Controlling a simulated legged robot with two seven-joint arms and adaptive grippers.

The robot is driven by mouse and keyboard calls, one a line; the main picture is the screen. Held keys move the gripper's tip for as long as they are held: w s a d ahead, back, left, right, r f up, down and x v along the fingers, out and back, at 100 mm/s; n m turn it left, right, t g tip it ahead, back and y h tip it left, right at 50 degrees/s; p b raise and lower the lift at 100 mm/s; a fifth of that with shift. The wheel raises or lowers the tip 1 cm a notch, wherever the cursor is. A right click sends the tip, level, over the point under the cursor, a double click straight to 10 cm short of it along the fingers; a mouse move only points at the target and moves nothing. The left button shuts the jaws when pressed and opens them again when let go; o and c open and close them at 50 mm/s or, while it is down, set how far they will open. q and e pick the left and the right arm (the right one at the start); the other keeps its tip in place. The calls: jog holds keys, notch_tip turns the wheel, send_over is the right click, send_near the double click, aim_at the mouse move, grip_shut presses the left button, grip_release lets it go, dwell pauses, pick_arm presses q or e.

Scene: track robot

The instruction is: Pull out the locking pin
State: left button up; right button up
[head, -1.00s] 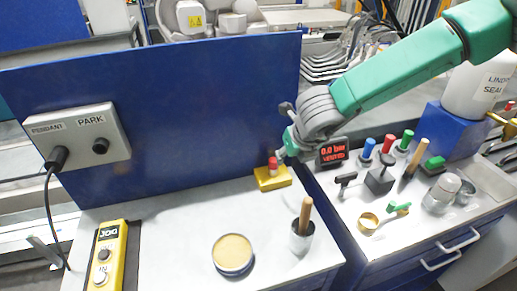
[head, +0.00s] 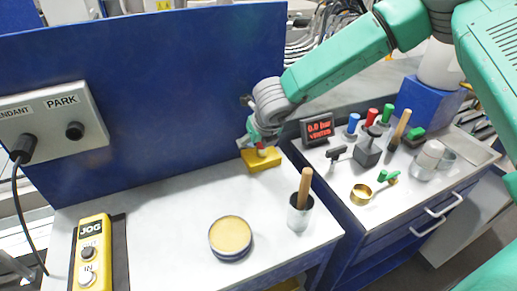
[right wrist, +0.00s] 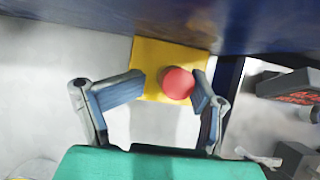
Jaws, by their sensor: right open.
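The locking pin shows as a round red knob (right wrist: 178,83) on a yellow block (right wrist: 150,55), seen from above in the right wrist view. In the head view the yellow block (head: 262,161) sits at the back of the grey bench, against the blue panel, with the red knob mostly hidden by my gripper. My right gripper (head: 257,138) is just over the block. In the right wrist view its fingers are open, one on each side of the knob, with the right finger much closer. Contact cannot be told. My left gripper is not in view.
The blue panel (head: 140,100) rises right behind the block. A cup with a wooden handle (head: 300,213), a round tin (head: 230,236) and a yellow JOG pendant (head: 93,255) stand in front. A red-lit display (head: 318,128) and several tools are on the right cabinet.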

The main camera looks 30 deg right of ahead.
jog(key=shift+a, duration=0.45)
jog(key=shift+d, duration=0.1)
jog(key=d, duration=0.2)
jog(key=d+f, duration=0.1)
jog(key=shift+w+d, duration=0.2)
jog(key=shift+d, duration=0.3)
jog(key=shift+s+a+r, duration=0.15)
jog(key=shift+a, duration=0.1)
jog(key=shift+a+r, duration=0.2)
jog(key=shift+a, duration=1.3)
jog(key=shift+d+f, duration=0.1)
jog(key=shift+d, duration=1)
jog(key=shift+a, duration=0.6)
jog(key=c, duration=0.6)
grip_shut()
jog(key=shift+d, duration=0.5)
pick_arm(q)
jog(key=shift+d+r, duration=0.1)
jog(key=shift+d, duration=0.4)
pick_arm(e)
jog(key=shift+a, duration=0.3)
